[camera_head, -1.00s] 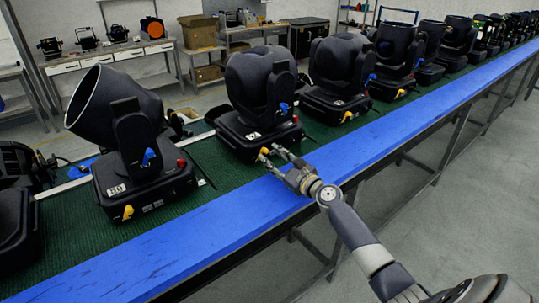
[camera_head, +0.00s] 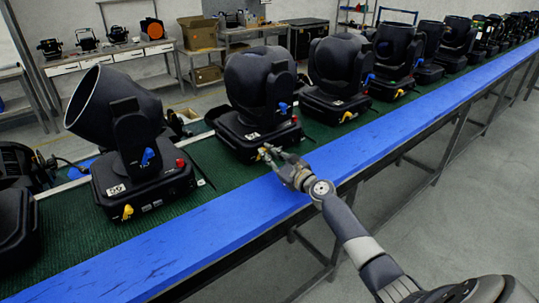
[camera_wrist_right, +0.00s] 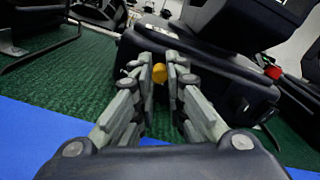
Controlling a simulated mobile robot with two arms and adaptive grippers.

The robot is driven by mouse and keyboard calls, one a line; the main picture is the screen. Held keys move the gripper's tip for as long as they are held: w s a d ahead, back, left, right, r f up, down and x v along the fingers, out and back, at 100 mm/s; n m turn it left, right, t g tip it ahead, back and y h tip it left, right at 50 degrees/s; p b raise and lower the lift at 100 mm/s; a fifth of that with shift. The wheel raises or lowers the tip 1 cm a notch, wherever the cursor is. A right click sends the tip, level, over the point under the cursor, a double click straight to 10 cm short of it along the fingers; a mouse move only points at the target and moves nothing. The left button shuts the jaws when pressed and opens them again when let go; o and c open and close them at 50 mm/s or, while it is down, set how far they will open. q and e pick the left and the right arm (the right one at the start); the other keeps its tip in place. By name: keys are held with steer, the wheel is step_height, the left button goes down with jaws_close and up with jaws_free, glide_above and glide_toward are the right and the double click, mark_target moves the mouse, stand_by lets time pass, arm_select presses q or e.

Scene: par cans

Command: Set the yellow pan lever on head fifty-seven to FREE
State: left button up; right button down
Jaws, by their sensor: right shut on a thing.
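The moving head (camera_head: 258,98) in front of my right gripper is black, with a white number label (camera_head: 253,136) too small to read surely. Its yellow pan lever (camera_head: 263,152) sits low on the front of the base, mostly hidden by the fingers. My right gripper (camera_head: 270,151) is at that lever, shut on it. In the right wrist view the yellow lever (camera_wrist_right: 160,73) shows between the fingertips (camera_wrist_right: 160,82), against the dark base. I cannot read the lever's setting. My left gripper is in neither view.
Another head (camera_head: 130,140) with its own yellow lever (camera_head: 127,212) stands to the left, and more heads (camera_head: 338,75) line the bench to the right. A blue edge strip (camera_head: 215,233) runs along the green mat (camera_head: 70,245). A red knob (camera_wrist_right: 273,72) is on the base.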

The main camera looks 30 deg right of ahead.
mark_target(253, 152)
steer(key=n, duration=0.1)
steer(key=a+n, duration=0.1)
steer(key=n, duration=0.1)
steer(key=n+b, duration=0.1)
steer(key=n, duration=0.1)
steer(key=shift+a+r, duration=0.2)
steer(key=shift+a, duration=0.05)
steer(key=n, duration=0.2)
steer(key=a+n+b, duration=0.1)
steer(key=shift+s+n, duration=0.1)
steer(key=shift+n, duration=0.3)
steer(key=shift+a+f+n+b, duration=0.1)
steer(key=shift+a+n+b, duration=0.15)
steer(key=shift+n, duration=0.55)
steer(key=shift+a+f+n+b, duration=0.1)
steer(key=shift+n+b, duration=0.15)
steer(key=shift+n, duration=0.55)
steer(key=c, duration=1.6)
jaws_free()
steer(key=shift+a, duration=0.1)
